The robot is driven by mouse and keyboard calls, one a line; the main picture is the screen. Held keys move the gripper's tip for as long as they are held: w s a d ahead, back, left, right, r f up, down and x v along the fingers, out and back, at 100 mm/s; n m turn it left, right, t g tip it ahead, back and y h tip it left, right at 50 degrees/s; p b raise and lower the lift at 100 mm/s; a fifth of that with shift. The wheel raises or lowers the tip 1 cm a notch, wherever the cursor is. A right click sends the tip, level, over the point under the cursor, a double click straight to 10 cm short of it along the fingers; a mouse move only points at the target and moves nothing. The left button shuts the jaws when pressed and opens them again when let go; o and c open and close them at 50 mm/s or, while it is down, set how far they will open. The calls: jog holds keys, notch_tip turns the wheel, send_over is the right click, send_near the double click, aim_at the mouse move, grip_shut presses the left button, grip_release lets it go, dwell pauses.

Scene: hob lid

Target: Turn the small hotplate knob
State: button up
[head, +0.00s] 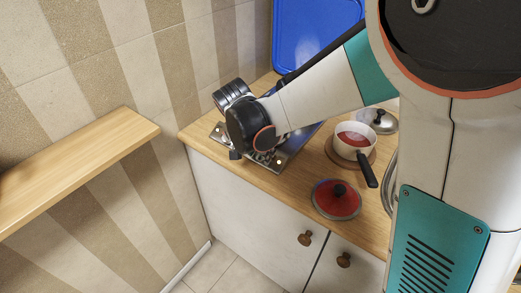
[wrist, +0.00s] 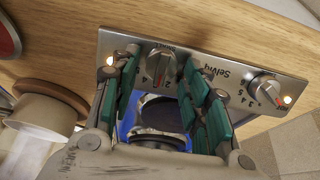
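The hob's steel control panel (wrist: 225,75) fills the middle of the wrist view, upside down, with two knobs. One knob (wrist: 160,65) stands between my fingers; the other knob (wrist: 265,90) is to the right, with a red mark and numbers.
A white pot (head: 346,151) with a dark handle stands right of the hob. A red lid (head: 330,206) lies in front of it and a metal lid (head: 389,124) behind. A blue board (head: 305,30) leans at the back. Two small lamps glow at the panel's ends.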

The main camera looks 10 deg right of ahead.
jog(key=c, duration=0.6)
jog(key=shift+n, duration=0.4)
jog(key=n, duration=0.2)
jog(key=shift+w+a+n+p, duration=0.1)
jog(key=shift+a+n+p, duration=0.05)
jog(key=shift+n+p, duration=0.2)
jog(key=n, duration=0.3)
jog(key=shift+a+n+h, duration=0.15)
jog(key=shift+n+h, duration=0.2)
jog(key=shift+h, duration=0.05)
jog(key=n, duration=0.5)
jog(key=shift+a+f+h, duration=0.1)
jog(key=shift+a+h, duration=0.1)
jog(key=shift+h, duration=0.1)
jog(key=n, duration=0.5)
jog(key=shift+a+f+h, duration=0.15)
jog(key=shift+h, duration=0.15)
jog(key=shift+n, duration=0.3)
